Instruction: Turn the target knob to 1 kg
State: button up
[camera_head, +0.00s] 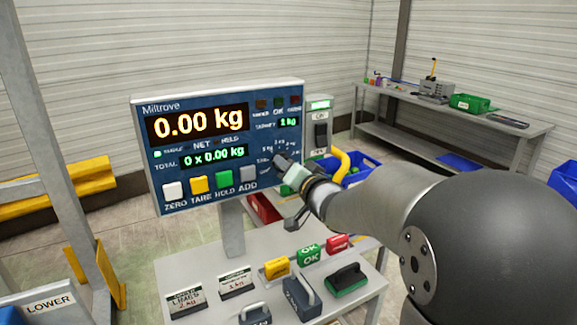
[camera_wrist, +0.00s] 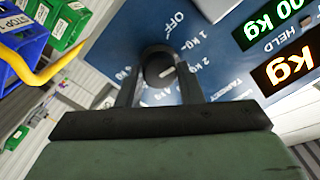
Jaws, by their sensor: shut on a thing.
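The scale's display panel (camera_head: 175,165) faces me and has large orange digits reading 0.00 kg. Its small green target readout (camera_head: 288,122) shows 1 kg. The dark round target knob (camera_wrist: 158,68) sits on the blue panel face in the wrist view. A short white mark on it points up and right, toward the 1 kg (camera_wrist: 190,46) side of the printed scale. My gripper (camera_head: 283,163) is at the panel's lower right, its two dark fingers on either side of the knob and shut on it. The fingers partly hide the knob and some scale labels.
Yellow, green and red blocks (camera_head: 308,254), metal weights (camera_head: 300,297) and a green-black stamp (camera_head: 346,280) stand on the table below. Button keys (camera_head: 224,179) line the panel's bottom. A switch box (camera_head: 320,125) is just right of the panel. A bench (camera_head: 450,115) stands behind.

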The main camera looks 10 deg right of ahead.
jog(key=o, duration=1)
jog(key=shift+c, duration=0.2)
jog(key=b+v, duration=0.1)
jog(key=v, duration=1.6)
jog(key=shift+s, duration=0.2)
jog(key=shift+d, duration=0.15)
